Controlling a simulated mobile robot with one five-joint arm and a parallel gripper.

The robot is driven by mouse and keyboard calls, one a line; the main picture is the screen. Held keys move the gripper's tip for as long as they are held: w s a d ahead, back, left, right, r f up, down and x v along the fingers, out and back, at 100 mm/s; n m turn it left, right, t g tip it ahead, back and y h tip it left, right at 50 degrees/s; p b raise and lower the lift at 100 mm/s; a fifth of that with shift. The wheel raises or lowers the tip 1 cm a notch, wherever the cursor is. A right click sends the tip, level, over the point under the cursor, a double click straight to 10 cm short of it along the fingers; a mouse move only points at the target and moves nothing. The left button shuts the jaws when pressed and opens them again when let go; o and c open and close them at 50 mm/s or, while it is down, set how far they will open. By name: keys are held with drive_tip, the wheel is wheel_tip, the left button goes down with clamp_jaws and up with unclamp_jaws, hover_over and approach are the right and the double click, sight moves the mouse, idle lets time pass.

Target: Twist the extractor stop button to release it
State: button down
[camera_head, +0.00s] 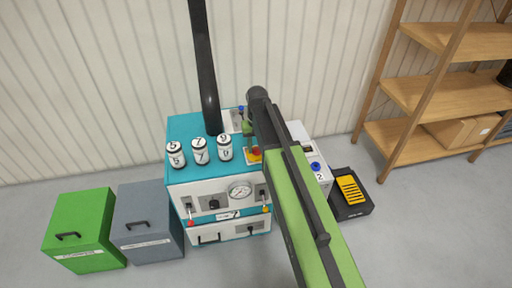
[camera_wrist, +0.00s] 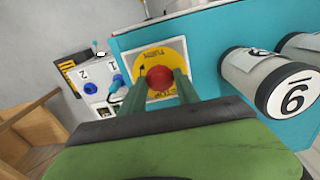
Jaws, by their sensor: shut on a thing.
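The extractor stop button is a red round knob (camera_wrist: 160,77) on a yellow disc (camera_wrist: 174,54) with dark lettering, on a pale square plate. In the head view the red and yellow of the button (camera_head: 256,152) show at the right side of the teal machine top (camera_head: 186,127), partly hidden by my arm. In the wrist view my gripper (camera_wrist: 159,82) has one green finger on each side of the red knob, shut on it. The lettering is too small to read fully.
Several numbered white canisters (camera_head: 199,150) stand on the teal top left of the button. A black pipe (camera_head: 205,70) rises behind them. A white box with a blue knob (camera_head: 316,166) is on the right. Green (camera_head: 85,230) and grey (camera_head: 148,222) bins stand left; wooden shelves (camera_head: 437,92) right.

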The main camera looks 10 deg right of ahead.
idle(0.4)
drive_tip(key=c, duration=0.9)
unclamp_jaws()
wheel_tip(320, 180, up, 17)
drive_tip(key=p, duration=1.7)
drive_tip(key=shift+r, duration=0.2)
